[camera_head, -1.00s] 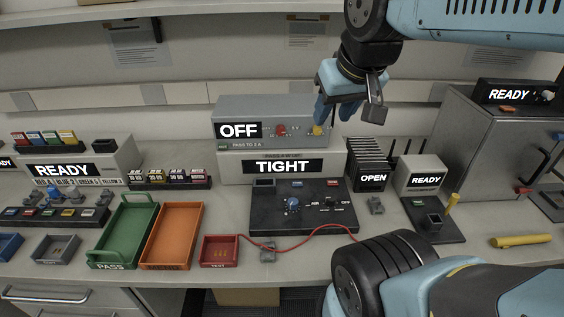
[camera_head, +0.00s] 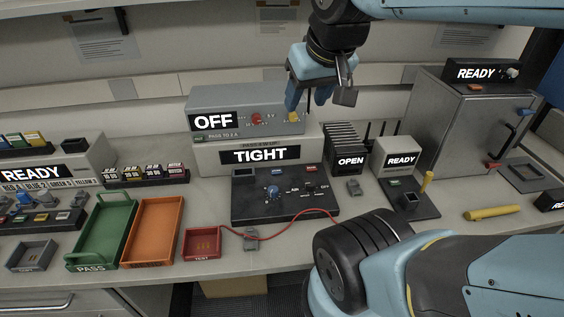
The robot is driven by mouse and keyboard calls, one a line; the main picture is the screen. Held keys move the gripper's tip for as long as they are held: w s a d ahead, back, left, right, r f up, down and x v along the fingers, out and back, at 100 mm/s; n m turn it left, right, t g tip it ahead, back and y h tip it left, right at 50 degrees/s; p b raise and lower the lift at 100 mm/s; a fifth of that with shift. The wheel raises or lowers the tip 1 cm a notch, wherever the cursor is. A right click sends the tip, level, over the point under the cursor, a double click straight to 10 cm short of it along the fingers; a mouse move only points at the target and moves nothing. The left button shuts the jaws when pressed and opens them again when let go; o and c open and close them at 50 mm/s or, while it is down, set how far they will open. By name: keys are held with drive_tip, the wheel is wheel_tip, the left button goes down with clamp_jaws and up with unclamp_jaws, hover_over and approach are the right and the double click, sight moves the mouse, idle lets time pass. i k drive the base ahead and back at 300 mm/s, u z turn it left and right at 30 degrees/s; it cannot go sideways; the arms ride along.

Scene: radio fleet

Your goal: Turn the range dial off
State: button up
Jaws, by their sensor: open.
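A black panel (camera_head: 250,209) lies on the bench with a blue dial (camera_head: 273,191) and, to its right, a small black knob (camera_head: 310,188) between two small labels, the right one seeming to read OFF. I cannot tell from the lettering which is the range dial. Behind it, a grey box (camera_head: 240,97) with a lit OFF display (camera_head: 213,121) carries a red knob (camera_head: 257,118) and a yellow one (camera_head: 293,117). My gripper (camera_head: 307,101) is open and empty, fingers pointing down, above and behind the black panel, near the grey box's right end. It appears to touch nothing.
A box reading TIGHT (camera_head: 210,158) supports the grey box. A black rack reading OPEN (camera_head: 345,140) and a READY box (camera_head: 401,142) stand to the right. A red cable (camera_head: 290,228) runs along the panel's front from a red tray (camera_head: 200,242). My arm covers the lower right.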

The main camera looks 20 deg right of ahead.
sight(310, 185)
drive_tip(key=u, duration=0.15)
drive_tip(key=k, duration=1.65)
drive_tip(key=z, duration=0.6)
drive_tip(key=i, duration=1)
